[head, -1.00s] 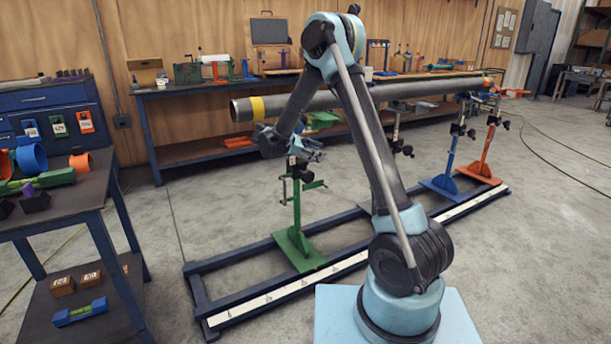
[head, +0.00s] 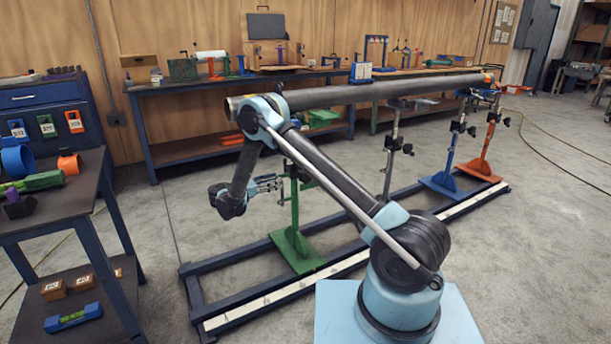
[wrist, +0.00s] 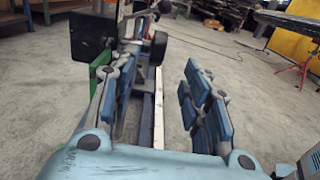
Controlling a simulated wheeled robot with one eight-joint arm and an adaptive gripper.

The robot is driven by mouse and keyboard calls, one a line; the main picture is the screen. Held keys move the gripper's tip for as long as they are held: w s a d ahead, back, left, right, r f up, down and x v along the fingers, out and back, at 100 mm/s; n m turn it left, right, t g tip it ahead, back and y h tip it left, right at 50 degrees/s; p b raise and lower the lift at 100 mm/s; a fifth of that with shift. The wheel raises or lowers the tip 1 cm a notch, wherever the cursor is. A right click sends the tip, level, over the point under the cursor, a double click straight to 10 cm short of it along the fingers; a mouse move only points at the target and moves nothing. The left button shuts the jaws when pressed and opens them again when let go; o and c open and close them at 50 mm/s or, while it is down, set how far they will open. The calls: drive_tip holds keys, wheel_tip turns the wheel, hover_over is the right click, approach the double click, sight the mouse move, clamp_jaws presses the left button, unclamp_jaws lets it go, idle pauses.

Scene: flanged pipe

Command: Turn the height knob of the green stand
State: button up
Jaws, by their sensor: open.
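The green stand (head: 297,250) stands on the blue floor rail, its post upright under the long pipe (head: 380,90). My gripper (head: 272,184) is open, level and just left of the stand's upper post, pointing right. In the wrist view my gripper (wrist: 162,100) has its two blue-padded fingers wide apart. A dark round knob (wrist: 159,46) shows ahead, near the left finger's tip. A flat black square part (wrist: 92,36) stands at upper left, near a strip of green. I cannot tell for certain which dark part is the height knob. Nothing is between the finger pads.
The rail (head: 235,303) lies along the floor. A dark table (head: 85,205) with parts is at left. A workbench (head: 170,152) runs along the wall.

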drive_tip(key=x, duration=1.7)
clamp_jaws()
